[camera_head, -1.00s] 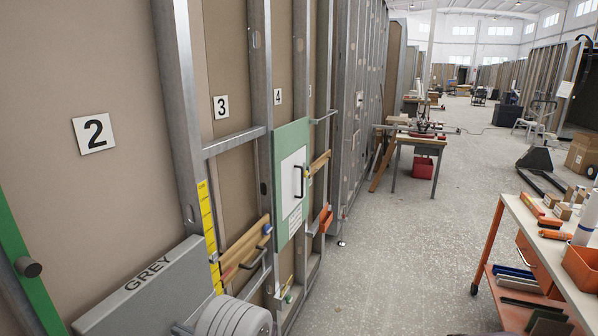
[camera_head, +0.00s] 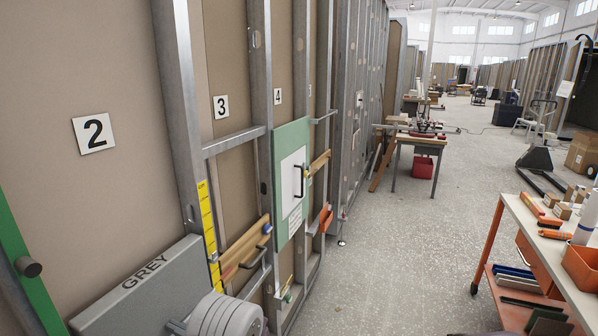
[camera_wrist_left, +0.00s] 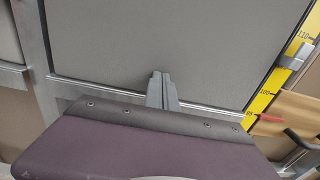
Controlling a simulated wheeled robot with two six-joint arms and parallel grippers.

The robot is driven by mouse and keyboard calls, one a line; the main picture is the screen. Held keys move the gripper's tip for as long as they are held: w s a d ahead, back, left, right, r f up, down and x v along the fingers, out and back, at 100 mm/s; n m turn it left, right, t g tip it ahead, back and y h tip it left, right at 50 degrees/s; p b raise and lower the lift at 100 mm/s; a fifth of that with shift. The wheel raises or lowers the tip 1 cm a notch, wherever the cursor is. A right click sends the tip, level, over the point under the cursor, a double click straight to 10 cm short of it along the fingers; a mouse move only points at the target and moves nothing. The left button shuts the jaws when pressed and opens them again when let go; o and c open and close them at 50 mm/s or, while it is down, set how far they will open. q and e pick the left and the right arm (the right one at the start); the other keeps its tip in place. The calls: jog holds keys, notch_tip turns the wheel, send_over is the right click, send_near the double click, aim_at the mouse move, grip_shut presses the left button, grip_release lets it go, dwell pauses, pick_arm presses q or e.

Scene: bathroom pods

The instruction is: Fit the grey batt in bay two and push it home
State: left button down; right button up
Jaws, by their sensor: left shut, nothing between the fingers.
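The grey batt (camera_head: 185,279), marked GREY along its top, stands in the lower part of bay two, below the number 2 plate (camera_head: 94,133). Its lower part is out of frame. In the left wrist view, its flat grey face (camera_wrist_left: 190,45) fills the bay between metal studs. My left gripper (camera_wrist_left: 160,82) is shut and empty, its fingertips at the batt's face; they appear to touch it. In the head view, my left wrist shows at the bottom edge, right of the batt. My right gripper is not in view.
A metal stud (camera_head: 181,120) with a yellow scale (camera_head: 208,222) borders bay two on the right. Wooden rails (camera_head: 245,247) and a green-framed panel (camera_head: 291,185) stand beyond it. An orange cart (camera_head: 545,235) is at right; the floor between is clear.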

pick_arm(q)
jog(key=shift+x, duration=1.05)
jog(key=v, duration=0.6)
jog(key=shift+s, duration=0.1)
